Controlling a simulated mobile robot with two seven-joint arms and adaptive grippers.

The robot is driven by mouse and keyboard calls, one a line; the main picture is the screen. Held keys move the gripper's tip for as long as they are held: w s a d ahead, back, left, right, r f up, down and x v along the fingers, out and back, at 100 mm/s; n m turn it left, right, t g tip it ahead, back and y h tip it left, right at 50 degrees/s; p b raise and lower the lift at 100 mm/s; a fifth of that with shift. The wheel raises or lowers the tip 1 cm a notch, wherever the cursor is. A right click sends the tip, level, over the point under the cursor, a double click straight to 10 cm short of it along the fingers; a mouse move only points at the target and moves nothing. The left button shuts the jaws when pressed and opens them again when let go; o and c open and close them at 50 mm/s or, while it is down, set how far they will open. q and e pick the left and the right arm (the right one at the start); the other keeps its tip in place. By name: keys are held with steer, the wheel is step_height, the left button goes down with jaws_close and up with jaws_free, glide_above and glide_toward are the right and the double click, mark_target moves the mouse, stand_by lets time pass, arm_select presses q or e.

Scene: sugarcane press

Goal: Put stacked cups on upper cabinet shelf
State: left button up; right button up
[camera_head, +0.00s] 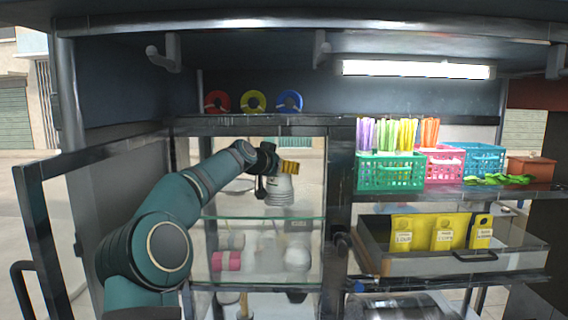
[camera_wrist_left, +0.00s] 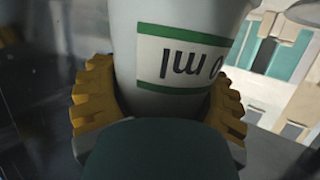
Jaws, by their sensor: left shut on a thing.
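A stack of white cups (camera_head: 279,192) is inside the upper part of the glass cabinet, above the upper glass shelf (camera_head: 225,219). It looks roughly upright, with the wider end down. My left gripper (camera_head: 288,167) is shut on the stack near its top. In the left wrist view, its yellow ribbed fingers (camera_wrist_left: 160,100) press both sides of the white cup (camera_wrist_left: 188,22), which has a green-edged label with upside-down lettering. I cannot tell whether the stack's bottom touches the shelf. My right gripper is not in view.
The open cabinet door (camera_head: 45,240) is at the left. Pink rolls (camera_head: 226,261) and white items (camera_head: 297,258) are on the lower shelf. Tape rings (camera_head: 253,101) stand on the cabinet top. Baskets (camera_head: 390,172) and a drawer with yellow packets (camera_head: 443,232) are at the right.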

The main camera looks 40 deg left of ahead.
arm_select(q)
steer(key=shift+w+r+p, duration=0.2)
steer(key=shift+w+p, duration=0.15)
steer(key=shift+w, duration=0.15)
step_height(320, 180, down, 2)
steer(key=shift+s, duration=0.1)
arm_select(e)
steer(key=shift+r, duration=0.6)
arm_select(q)
steer(key=o, duration=1.3)
steer(key=shift+o, duration=0.2)
